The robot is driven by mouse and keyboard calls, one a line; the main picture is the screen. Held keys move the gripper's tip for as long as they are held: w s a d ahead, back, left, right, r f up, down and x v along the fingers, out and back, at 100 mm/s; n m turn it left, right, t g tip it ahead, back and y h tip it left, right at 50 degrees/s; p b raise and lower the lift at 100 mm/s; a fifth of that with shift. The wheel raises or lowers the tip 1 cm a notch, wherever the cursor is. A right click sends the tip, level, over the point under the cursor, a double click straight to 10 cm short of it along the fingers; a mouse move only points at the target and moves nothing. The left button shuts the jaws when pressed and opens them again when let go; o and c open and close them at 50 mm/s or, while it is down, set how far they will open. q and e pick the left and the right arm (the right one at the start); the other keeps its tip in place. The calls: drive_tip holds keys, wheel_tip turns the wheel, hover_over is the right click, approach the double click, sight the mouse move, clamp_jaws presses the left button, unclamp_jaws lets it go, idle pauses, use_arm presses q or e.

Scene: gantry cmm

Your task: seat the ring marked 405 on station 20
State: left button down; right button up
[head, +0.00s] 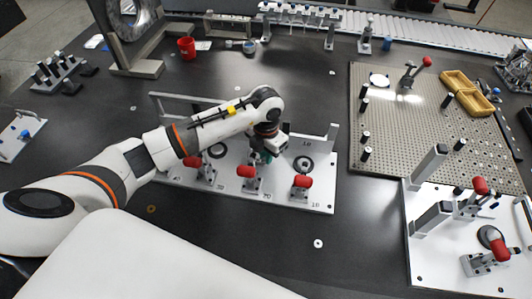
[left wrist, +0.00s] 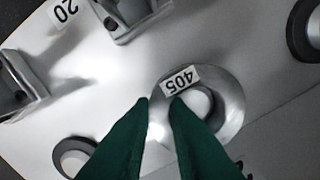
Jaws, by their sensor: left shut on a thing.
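The ring marked 405 (left wrist: 228,88) is a wide silver ring with a white label, seen in the left wrist view. My left gripper (left wrist: 163,100) has green fingers shut on the ring's near wall, one fingertip outside it and one at its hole. A pale round post top (left wrist: 198,103) shows inside the hole; I cannot tell whether the ring rests on the plate. The label 20 (left wrist: 63,11) is on the plate beside a metal clamp bracket. In the head view my left gripper (head: 266,157) is low over the plate's middle and hides the ring. My right gripper is out of view.
The light fixture plate (head: 320,197) carries red-handled clamps (head: 246,171) in front and dark round seats (head: 303,164) on either side of the gripper. A perforated board (head: 420,130) and another clamp plate (head: 425,265) stand to the right. The front table is mostly clear.

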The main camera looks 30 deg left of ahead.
use_arm(q)
drive_tip(key=c, duration=1.3)
unclamp_jaws()
wheel_tip(320, 180, up, 12)
drive_tip(key=shift+b, duration=0.45)
drive_tip(key=shift+r, duration=0.1)
